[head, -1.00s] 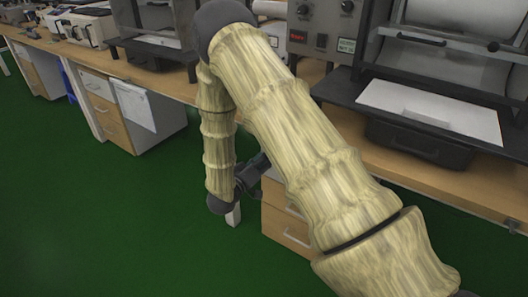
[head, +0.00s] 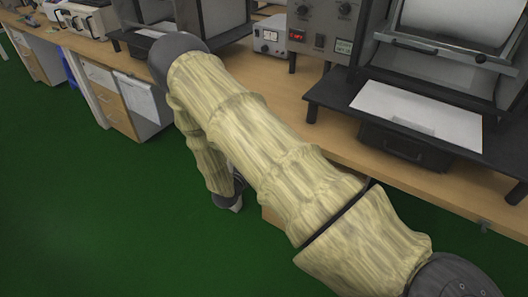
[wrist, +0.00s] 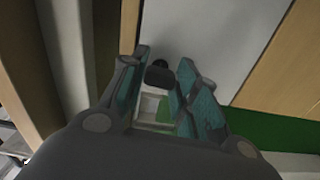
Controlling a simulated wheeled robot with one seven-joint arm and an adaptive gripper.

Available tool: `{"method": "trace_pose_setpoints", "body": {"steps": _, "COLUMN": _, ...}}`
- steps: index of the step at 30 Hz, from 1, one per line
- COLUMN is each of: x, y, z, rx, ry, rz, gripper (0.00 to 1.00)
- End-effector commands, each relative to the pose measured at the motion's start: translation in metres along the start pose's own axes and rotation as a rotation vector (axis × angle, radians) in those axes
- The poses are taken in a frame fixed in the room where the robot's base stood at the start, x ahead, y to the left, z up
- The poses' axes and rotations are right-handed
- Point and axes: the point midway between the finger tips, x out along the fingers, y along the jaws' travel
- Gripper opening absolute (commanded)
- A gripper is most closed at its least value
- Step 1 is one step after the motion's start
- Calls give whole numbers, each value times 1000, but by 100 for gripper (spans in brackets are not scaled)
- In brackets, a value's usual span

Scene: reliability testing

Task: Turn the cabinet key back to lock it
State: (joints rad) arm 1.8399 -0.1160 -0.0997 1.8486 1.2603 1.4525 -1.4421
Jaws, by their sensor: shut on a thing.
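In the wrist view my gripper (wrist: 163,75) points at a pale cabinet panel (wrist: 205,35). Its teal-padded fingers stand on both sides of a small dark rounded piece, which looks like the cabinet key (wrist: 159,73), and are shut on it. The key is at the panel; the lock and the key's shaft are hidden, so its turn angle cannot be told. A small dark round spot shows just above the key.
A long wooden bench (head: 345,150) carries instruments, among them a grey control box (head: 325,25) and a machine with a white sheet (head: 415,115). A drawer unit (head: 120,108) stands under the bench at left. The green floor (head: 90,215) in front is clear.

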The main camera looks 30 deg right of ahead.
Motion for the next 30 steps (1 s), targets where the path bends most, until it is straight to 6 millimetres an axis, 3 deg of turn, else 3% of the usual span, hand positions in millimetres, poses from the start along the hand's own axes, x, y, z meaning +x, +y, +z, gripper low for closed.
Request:
{"method": "trace_pose_setpoints", "body": {"steps": 23, "x": 0, "y": 0, "z": -2, "rx": -96, "ry": 3, "rz": 0, "gripper": 6}}
{"method": "trace_pose_setpoints", "body": {"steps": 24, "x": 0, "y": 0, "z": -2, "rx": -96, "ry": 3, "rz": 0, "gripper": 37}}
{"method": "trace_pose_setpoints", "body": {"steps": 27, "x": 0, "y": 0, "z": -1, "rx": -96, "ry": 2, "rz": 0, "gripper": 52}}
{"method": "trace_pose_setpoints", "body": {"steps": 30, "x": 0, "y": 0, "z": 0, "rx": -97, "ry": 1, "rz": 0, "gripper": 52}}
